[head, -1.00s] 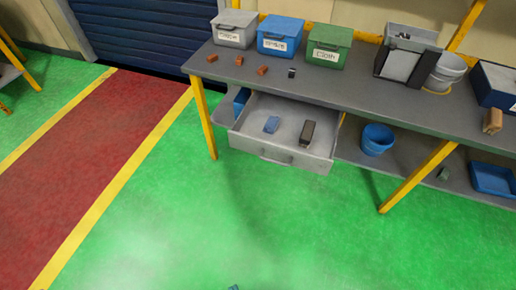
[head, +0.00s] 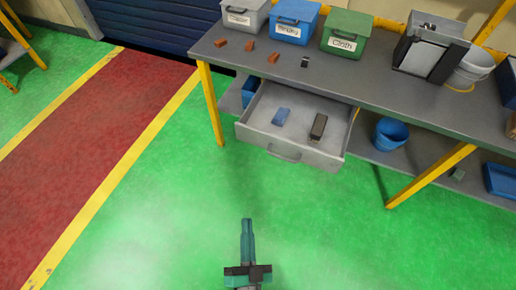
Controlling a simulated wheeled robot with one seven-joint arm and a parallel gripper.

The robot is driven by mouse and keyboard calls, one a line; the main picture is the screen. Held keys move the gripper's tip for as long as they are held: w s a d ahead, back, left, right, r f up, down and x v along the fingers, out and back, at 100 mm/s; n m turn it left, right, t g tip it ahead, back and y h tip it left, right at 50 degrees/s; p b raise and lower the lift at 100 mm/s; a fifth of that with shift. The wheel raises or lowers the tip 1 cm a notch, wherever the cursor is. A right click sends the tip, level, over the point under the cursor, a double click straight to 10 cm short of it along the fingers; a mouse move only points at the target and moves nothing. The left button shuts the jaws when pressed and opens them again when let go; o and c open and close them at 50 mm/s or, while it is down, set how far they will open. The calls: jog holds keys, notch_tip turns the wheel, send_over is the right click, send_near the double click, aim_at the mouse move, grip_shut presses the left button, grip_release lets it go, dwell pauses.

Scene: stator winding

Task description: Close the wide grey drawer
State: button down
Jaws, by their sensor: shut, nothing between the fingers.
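The wide grey drawer (head: 262,145) hangs open under the left part of the workbench, pulled out toward me. A handle (head: 284,156) sits on its front panel.
The grey workbench (head: 375,90) carries labelled grey, blue and green boxes and several small orange pieces. A blue bucket (head: 390,134) stands on the lower shelf. A yellow leg (head: 211,105) stands left of the drawer, a slanted one (head: 430,176) to the right. The floor in front is clear.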

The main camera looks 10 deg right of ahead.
jog(key=w+d+f+m+h, duration=0.1)
jog(key=w+f+m+h, duration=0.15)
jog(key=w+m, duration=0.25)
jog(key=w+d+f+m+h, duration=0.1)
jog(key=w+m+h, duration=0.25)
jog(key=w, duration=0.25)
jog(key=m+g+h, duration=0.2)
jog(key=m+g, duration=0.2)
jog(key=m, duration=0.4)
send_near(261, 142)
jog(key=x, duration=0.6)
jog(key=shift+a+f, duration=0.1)
jog(key=shift+w, duration=0.25)
jog(key=shift+d, duration=0.35)
jog(key=shift+s, duration=0.1)
jog(key=shift+a, duration=0.1)
